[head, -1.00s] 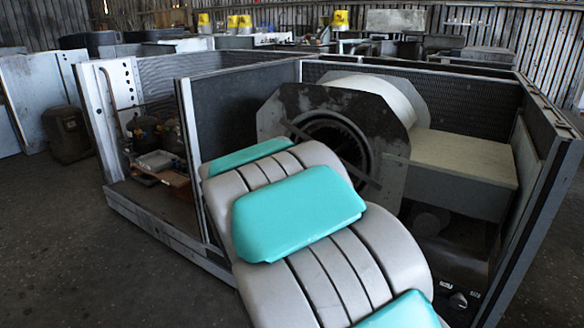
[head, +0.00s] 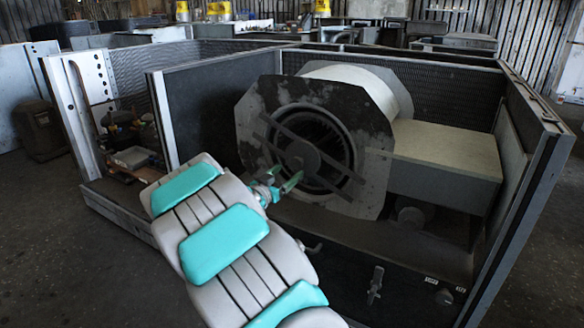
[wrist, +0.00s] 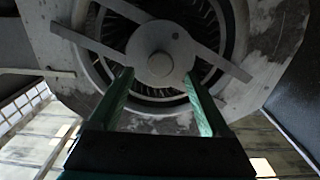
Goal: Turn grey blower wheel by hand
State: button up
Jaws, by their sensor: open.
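The grey blower wheel (head: 318,140) sits inside the round opening of the blower housing (head: 366,118). Its dark vanes also show in the wrist view (wrist: 202,38), behind a crossbar (wrist: 105,45) with a round hub (wrist: 160,63). My gripper (head: 284,187) is in front of the housing, at the lower left of the opening. In the wrist view my gripper (wrist: 158,88) has its two green fingers spread apart, with nothing between them. The fingertips appear just below the hub; whether they touch anything cannot be told. Part of the wheel is hidden by the crossbar and hub.
Dark cabinet panels (head: 205,108) stand left of the housing, and another wall (head: 535,150) stands at the right. A flat-topped box (head: 445,150) adjoins the housing. A front ledge with a valve handle (head: 375,285) runs below. Open floor (head: 60,255) lies at the left.

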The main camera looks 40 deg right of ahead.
aim_at(296, 165)
jog(key=shift+x, duration=2.2)
grip_shut()
